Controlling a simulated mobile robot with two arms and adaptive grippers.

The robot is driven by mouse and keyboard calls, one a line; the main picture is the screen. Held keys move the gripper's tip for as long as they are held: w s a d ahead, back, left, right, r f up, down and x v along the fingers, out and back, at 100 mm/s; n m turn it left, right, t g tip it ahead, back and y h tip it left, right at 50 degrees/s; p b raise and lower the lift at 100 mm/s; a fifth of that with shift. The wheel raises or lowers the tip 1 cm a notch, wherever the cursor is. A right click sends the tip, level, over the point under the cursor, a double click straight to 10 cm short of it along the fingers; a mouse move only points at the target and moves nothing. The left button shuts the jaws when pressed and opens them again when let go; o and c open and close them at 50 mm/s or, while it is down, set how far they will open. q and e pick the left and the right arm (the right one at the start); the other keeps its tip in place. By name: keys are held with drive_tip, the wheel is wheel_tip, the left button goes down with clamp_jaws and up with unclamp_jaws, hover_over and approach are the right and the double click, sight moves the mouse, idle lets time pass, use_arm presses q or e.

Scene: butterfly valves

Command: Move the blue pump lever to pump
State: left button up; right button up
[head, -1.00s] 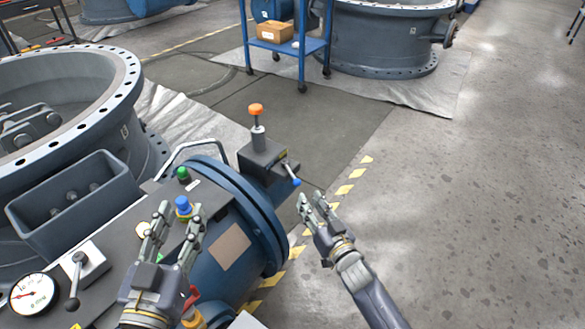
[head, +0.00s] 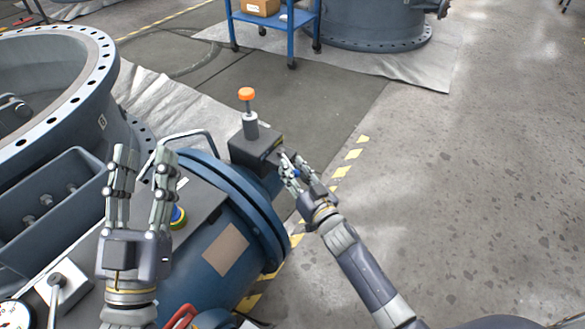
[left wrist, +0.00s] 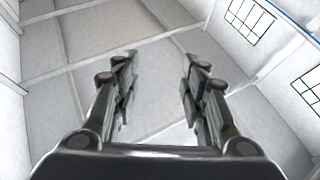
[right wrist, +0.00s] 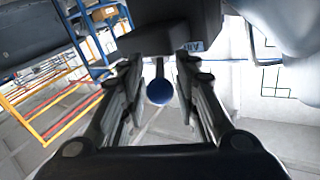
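The pump lever has a blue ball knob, which shows in the right wrist view (right wrist: 160,92) and in the head view (head: 296,173). It sticks out of a dark block (head: 254,148) topped by an orange knob (head: 246,94). My right gripper (head: 304,170) is at the lever, and its fingers are open on either side of the blue knob; in the right wrist view a gap shows between knob and fingers. My left gripper (head: 143,165) is open and empty, raised above the console with its fingers pointing up. Its wrist view shows only walls and windows between the fingers (left wrist: 158,75).
The blue cylinder (head: 230,200) and its flange stand below the block. A large flanged valve body (head: 60,90) is at the left, with a grey bin (head: 70,205) before it. A blue cart (head: 275,20) stands at the back. Floor at the right is clear.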

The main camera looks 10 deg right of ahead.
clamp_jaws()
drive_tip(key=shift+d, duration=0.1)
idle(0.3)
